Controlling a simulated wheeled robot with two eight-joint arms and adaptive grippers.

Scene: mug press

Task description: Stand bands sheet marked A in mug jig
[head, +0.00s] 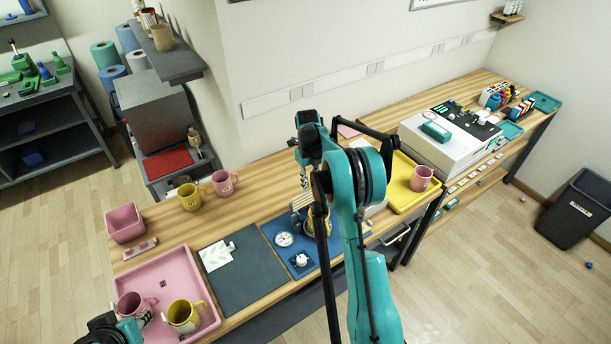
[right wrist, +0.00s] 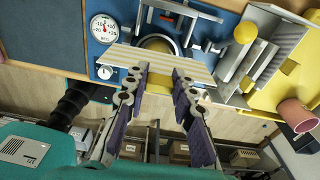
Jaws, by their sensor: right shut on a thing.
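The bands sheet (right wrist: 155,62), pale with thin stripes, is held by my right gripper (right wrist: 160,78), which is shut on it. In the right wrist view it lies across the front of the mug jig (right wrist: 168,14) and hides part of it. A yellow rounded thing (right wrist: 157,44) shows behind the sheet. I cannot tell whether the sheet touches the jig. In the head view the striped sheet (head: 302,201) shows beside my right arm, which covers much of the jig. Its letter is not readable. A dark part of my left gripper (head: 106,333) shows at the bottom left; its fingers are unclear.
The blue base (head: 283,254) carries a round dial (right wrist: 104,29) and a knob. A grey mat (head: 242,268) with white sheets lies left of it. A pink tray (head: 204,327) holds mugs. More mugs stand behind. A yellow tray (head: 403,176) holds a pink mug (head: 421,178).

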